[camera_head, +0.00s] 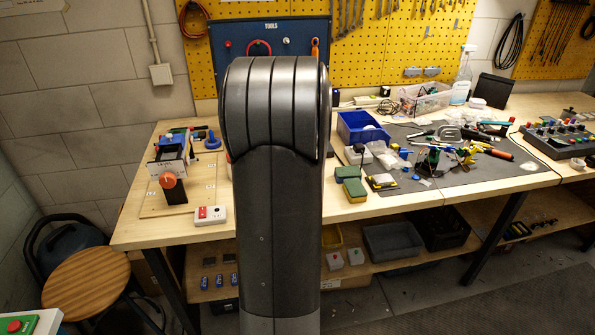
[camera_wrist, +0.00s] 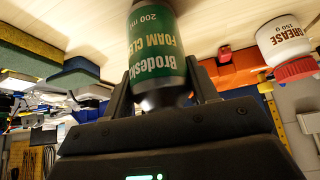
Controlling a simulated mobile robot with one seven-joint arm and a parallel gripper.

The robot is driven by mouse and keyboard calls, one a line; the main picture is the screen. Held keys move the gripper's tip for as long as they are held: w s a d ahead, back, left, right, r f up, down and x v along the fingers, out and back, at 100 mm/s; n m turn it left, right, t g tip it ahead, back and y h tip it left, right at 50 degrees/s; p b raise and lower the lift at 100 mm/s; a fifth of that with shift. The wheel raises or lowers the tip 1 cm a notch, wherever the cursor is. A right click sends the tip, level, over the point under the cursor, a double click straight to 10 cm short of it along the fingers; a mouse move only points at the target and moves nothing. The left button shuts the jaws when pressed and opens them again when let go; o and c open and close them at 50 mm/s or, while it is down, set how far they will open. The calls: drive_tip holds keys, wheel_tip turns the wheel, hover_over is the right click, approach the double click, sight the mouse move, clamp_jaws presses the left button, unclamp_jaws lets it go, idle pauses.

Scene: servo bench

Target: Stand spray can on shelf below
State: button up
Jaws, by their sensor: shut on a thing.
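In the wrist view my gripper (camera_wrist: 160,92) is shut on a green spray can (camera_wrist: 157,50) marked "Brodeski", "FOAM CLE" and "200 ml". The picture is upside down there, with the pale wood of the bench at its top. The fingers stand on either side of the can's narrower end. The can's far end runs out of the frame, so I cannot tell whether it touches the bench. In the head view my own arm hides the gripper and the can. The shelf below (camera_head: 380,267) shows under the workbench (camera_head: 265,200) to either side of my arm.
On the shelf stand a grey bin (camera_head: 392,241), a black crate (camera_head: 446,229) and small blue items (camera_head: 219,281). A grease tub (camera_wrist: 285,40) with a red lid shows beside the can in the wrist view. A stool (camera_head: 87,281) stands left of the bench.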

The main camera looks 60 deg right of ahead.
drive_tip(key=shift+f, duration=0.2)
drive_tip(key=shift+f, duration=0.1)
drive_tip(key=o, duration=1.2)
drive_tip(key=v, duration=1.2)
